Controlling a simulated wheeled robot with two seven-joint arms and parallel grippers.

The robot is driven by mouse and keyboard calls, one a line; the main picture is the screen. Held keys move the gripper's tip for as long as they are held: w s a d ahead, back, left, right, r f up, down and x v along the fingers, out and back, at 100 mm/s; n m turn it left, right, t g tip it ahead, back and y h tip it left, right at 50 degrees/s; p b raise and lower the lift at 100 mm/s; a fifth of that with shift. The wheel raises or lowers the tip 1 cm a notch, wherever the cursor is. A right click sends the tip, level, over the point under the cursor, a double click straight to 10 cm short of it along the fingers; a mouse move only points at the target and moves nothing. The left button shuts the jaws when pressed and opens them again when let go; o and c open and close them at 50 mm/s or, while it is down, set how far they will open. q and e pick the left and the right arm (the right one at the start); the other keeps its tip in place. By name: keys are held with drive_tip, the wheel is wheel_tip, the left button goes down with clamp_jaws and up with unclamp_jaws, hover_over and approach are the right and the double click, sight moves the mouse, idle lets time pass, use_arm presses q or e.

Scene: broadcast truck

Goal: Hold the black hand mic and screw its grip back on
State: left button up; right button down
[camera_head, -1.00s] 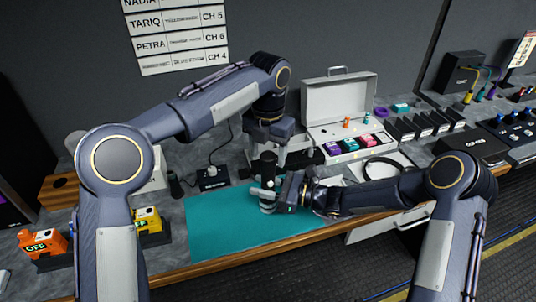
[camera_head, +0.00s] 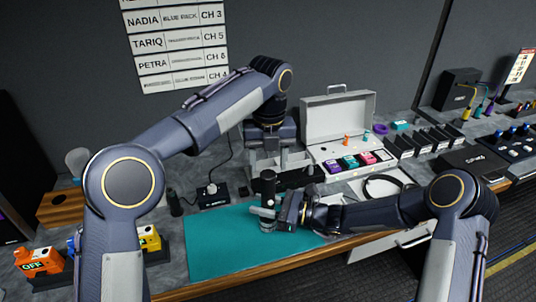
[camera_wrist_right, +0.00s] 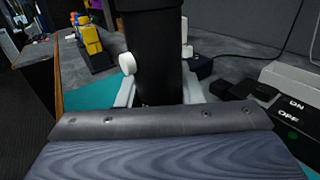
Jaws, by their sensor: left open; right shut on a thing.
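A black upright cylinder, which looks like the hand mic (camera_head: 268,186), stands over the teal mat. My right gripper (camera_head: 265,212) is shut on its lower part, coming in from the right. In the right wrist view the black mic body (camera_wrist_right: 160,50) fills the space between the fingers; its top is cut off. My left gripper (camera_head: 270,160) is open and points down, above and just behind the mic's top; whether it touches the mic I cannot tell. I cannot make out a separate grip or a thread on the mic.
The teal mat (camera_head: 215,245) is otherwise clear. A small dark cylinder (camera_head: 175,204) stands beyond its left corner, next to a black box with a cable (camera_head: 212,196). Yellow and orange packs (camera_head: 40,262) stand left.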

use_arm(q)
drive_tip(key=n, duration=0.5)
drive_tip(key=shift+n, duration=0.3)
drive_tip(key=n, duration=0.2)
drive_tip(key=shift+n, duration=0.4)
drive_tip(key=n, duration=0.5)
drive_tip(key=shift+r, duration=0.15)
drive_tip(key=n, duration=0.8)
drive_tip(key=shift+r, duration=0.2)
drive_tip(key=n, duration=0.2)
drive_tip(key=shift+r+n, duration=0.15)
drive_tip(key=shift+n, duration=0.25)
drive_tip(key=n, duration=0.4)
drive_tip(key=shift+r+n, duration=0.15)
drive_tip(key=shift+n, duration=0.15)
drive_tip(key=n, duration=0.5)
drive_tip(key=shift+r, duration=0.25)
drive_tip(key=shift+f, duration=0.1)
